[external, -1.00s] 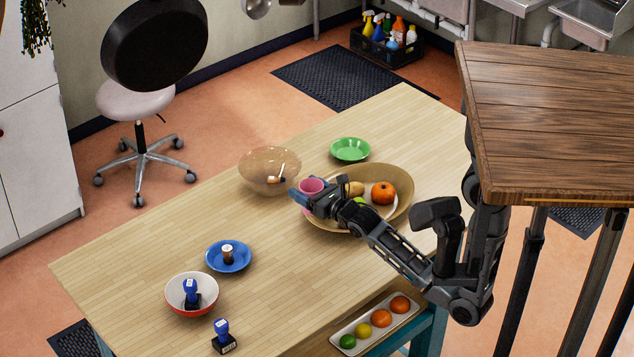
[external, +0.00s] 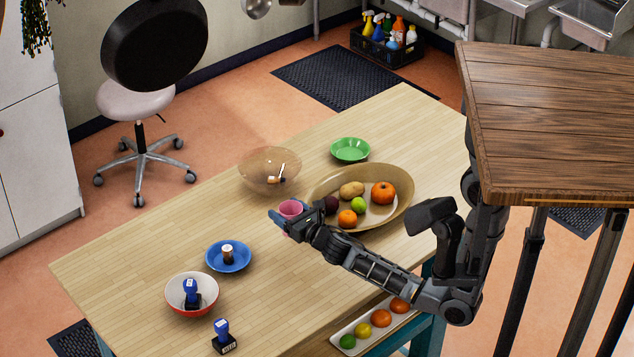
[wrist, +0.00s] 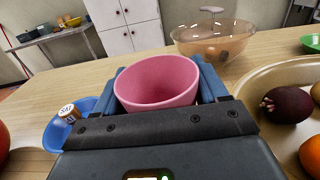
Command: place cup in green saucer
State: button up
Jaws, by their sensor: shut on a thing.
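A pink cup (external: 290,209) is in my gripper (external: 284,216). In the wrist view the cup (wrist: 157,82) is upright, its mouth facing up, between the blue fingers. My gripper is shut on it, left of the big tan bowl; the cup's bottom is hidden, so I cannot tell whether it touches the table. The green saucer (external: 350,150) lies empty on the table behind the tan bowl, apart from my gripper. Its edge also shows at the right of the wrist view (wrist: 311,43).
The tan bowl (external: 402,207) with several fruits stands right of my gripper. A clear amber bowl (external: 268,172) stands between it and the table's far edge. A blue saucer (external: 229,265), a red-and-white bowl (external: 206,305) and a stamp (external: 223,338) are to the left. Bare table lies between.

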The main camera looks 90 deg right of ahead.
jog(key=shift+w+a+f, duration=0.4)
jog(key=shift+w+f, duration=0.05)
jog(key=shift+f, duration=0.05)
jog(key=shift+f+b, duration=0.8)
jog(key=shift+f, duration=1.05)
jog(key=shift+f, duration=0.1)
jog(key=o, duration=1)
jog(key=shift+o, duration=0.2)
jog(key=shift+o, duration=0.2)
jog(key=b+v, duration=0.1)
jog(key=v, duration=1.1)
jog(key=shift+b, duration=0.35)
